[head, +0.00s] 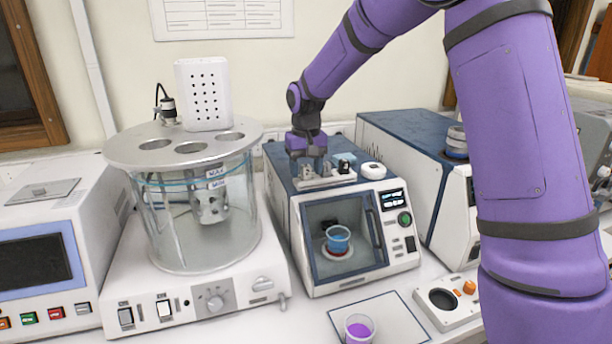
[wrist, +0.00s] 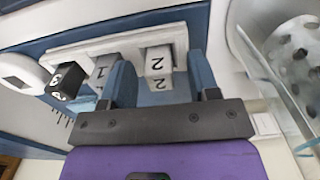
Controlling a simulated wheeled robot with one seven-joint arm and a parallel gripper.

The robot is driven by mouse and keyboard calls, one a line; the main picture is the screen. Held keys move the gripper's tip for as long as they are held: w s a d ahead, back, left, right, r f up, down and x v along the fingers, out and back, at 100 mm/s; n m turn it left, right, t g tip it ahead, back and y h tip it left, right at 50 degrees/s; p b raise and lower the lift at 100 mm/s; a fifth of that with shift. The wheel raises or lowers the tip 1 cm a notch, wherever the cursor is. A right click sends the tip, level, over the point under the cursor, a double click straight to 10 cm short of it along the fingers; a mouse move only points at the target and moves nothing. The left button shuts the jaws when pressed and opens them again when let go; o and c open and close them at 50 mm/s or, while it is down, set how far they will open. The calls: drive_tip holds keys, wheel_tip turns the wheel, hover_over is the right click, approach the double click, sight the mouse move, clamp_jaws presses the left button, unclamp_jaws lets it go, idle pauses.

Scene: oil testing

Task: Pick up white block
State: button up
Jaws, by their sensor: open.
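A white-grey block marked 2 (wrist: 159,62) sits on a long white rack (wrist: 122,43) in the wrist view. Another pale grey block marked 1 (wrist: 103,72) and a black block (wrist: 68,80) stand further left along this rack. My gripper (wrist: 160,68) is open, with one blue finger on each side of the block marked 2. I cannot tell whether the fingers touch it. In the head view my gripper (head: 306,166) points down over the rack (head: 325,181) on top of the oven-like device (head: 345,238). The black block (head: 344,166) shows to its right, and my fingers partly hide the pale blocks.
A white rounded item (head: 373,170) lies right of the rack. A glass bath (head: 195,240) with a metal lid stands close on the left. A taller blue-topped instrument (head: 410,150) stands behind right. A cup of purple liquid (head: 359,329) stands in front.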

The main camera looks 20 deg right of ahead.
sight(306, 166)
drive_tip(key=c, duration=1)
drive_tip(key=shift+r, duration=0.1)
drive_tip(key=shift+r, duration=0.8)
wheel_tip(306, 166, up, 2)
drive_tip(key=shift+r, duration=0.1)
drive_tip(key=s+a+r, duration=0.1)
drive_tip(key=s, duration=1.5)
drive_tip(key=shift+a, duration=0.4)
